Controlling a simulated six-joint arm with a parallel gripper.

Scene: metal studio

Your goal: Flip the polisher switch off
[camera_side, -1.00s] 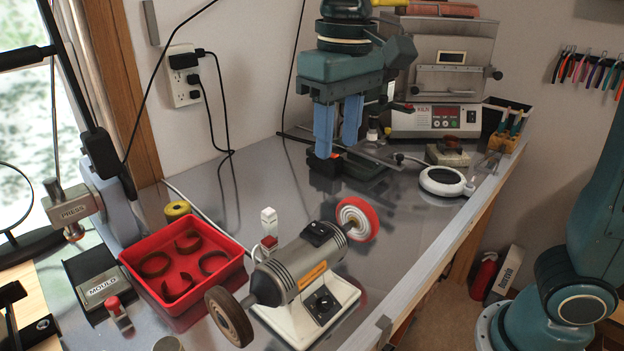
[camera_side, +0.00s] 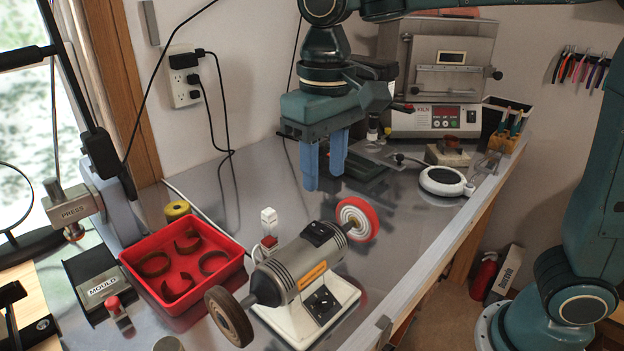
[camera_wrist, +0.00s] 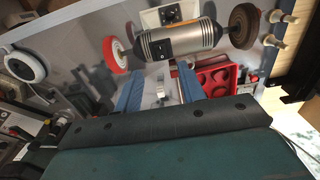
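The polisher (camera_side: 292,272) is a grey motor on a white base, with a red-rimmed wheel at one end and a brown wheel at the other. A black switch box (camera_side: 319,234) sits on its housing; it also shows in the wrist view (camera_wrist: 160,47). Its on or off position is too small to tell. A black dial panel (camera_side: 321,303) is on the base front. My gripper (camera_side: 324,184) hangs above the bench behind the polisher, apart from it. Its blue fingers are spread with nothing held; in the wrist view the gripper (camera_wrist: 160,74) points towards the motor.
A red tray (camera_side: 237,277) of curved pieces lies left of the polisher. A small white bottle-like item (camera_side: 268,220) stands behind it. A round white pad (camera_side: 441,181) and a kiln (camera_side: 440,121) are at the back right. The bench middle is mostly clear.

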